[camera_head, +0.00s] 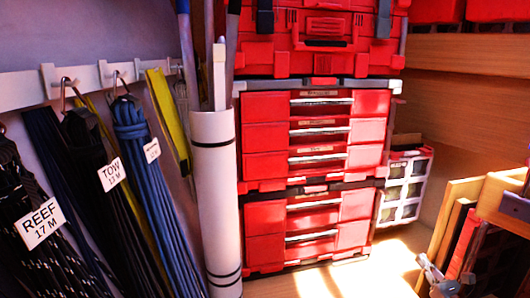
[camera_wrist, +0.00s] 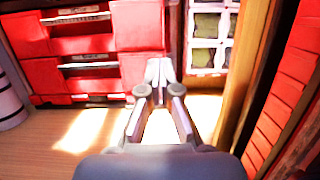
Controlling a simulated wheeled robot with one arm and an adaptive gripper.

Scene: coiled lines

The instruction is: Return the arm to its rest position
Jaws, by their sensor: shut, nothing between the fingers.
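My gripper (camera_wrist: 160,70) is in the middle of the wrist view, its two grey fingers meeting at the tips. It is shut and empty, above the wooden floor (camera_wrist: 72,120) and pointing toward the red drawer stack. In the head view my gripper (camera_head: 430,272) shows only partly, low at the right edge. The rest of my arm is mostly out of view there.
Red drawer units (camera_head: 315,135) stand ahead, beside a white tube (camera_head: 215,200) holding poles. Coiled lines, including a blue coil (camera_head: 150,190), hang from a rail at left. A small-parts organiser (camera_head: 402,188) stands right of the drawers. Wooden-edged panels (camera_head: 455,215) are close to my gripper.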

